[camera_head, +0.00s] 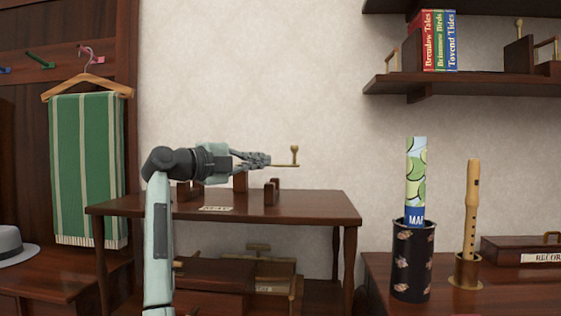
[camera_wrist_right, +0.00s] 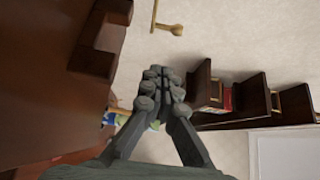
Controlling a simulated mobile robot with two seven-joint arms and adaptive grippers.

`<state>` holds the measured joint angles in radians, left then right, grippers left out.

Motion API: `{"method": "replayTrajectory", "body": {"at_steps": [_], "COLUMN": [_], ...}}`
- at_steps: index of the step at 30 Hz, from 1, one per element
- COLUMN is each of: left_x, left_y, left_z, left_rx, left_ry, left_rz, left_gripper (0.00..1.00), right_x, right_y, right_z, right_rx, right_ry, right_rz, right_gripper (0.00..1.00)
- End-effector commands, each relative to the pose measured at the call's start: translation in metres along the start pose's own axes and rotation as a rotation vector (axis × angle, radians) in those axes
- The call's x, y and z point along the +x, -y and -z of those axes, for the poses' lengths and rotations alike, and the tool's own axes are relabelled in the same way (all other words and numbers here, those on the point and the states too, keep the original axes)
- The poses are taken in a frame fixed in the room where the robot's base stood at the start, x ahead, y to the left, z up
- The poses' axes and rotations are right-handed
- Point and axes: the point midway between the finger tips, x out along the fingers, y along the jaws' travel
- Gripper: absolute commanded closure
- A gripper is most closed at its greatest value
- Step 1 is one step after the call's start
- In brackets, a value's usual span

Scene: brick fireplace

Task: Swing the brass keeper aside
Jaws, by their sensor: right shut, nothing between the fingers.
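The brass keeper (camera_head: 286,165) shows in the head view as a thin bar with an upright knob at its right end, above the small wooden table (camera_head: 320,204). My right gripper (camera_head: 268,160) is shut and empty, with its fingertips at the bar's left end in that view. In the right wrist view the keeper (camera_wrist_right: 166,27) lies beyond the shut fingertips (camera_wrist_right: 160,78), with wall showing between them. Wooden uprights (camera_head: 272,191) stand on the table below the gripper; my gripper and arm partly hide what is behind them. My left gripper is not in view.
A patterned canister (camera_head: 413,262) with a rolled map (camera_head: 415,175) and a recorder (camera_head: 472,205) on a stand are at right. Shelves with books (camera_head: 439,40) hang above. A striped towel (camera_head: 90,165) hangs at left. A small card (camera_head: 216,208) lies on the table.

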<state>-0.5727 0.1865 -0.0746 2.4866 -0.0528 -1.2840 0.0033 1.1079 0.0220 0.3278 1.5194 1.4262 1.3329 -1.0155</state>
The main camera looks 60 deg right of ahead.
Motion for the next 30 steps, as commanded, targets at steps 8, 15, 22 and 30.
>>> {"method": "replayTrajectory", "body": {"at_steps": [8,15,22,30], "left_x": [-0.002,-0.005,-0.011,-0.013], "left_y": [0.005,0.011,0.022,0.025], "left_z": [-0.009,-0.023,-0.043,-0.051], "left_rx": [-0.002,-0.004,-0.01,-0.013], "left_ry": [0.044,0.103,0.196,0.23], "left_rz": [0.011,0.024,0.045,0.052], "left_gripper": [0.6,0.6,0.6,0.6], "right_x": [0.045,0.097,0.12,0.127], "right_y": [0.002,0.002,0.002,0.001], "right_z": [0.002,0.002,-0.02,-0.028], "right_rx": [-0.002,-0.004,-0.005,-0.002], "right_ry": [-0.007,-0.007,-0.004,-0.003], "right_rz": [0.004,0.005,0.006,0.005], "right_gripper": [1.0,1.0,1.0,1.0]}}
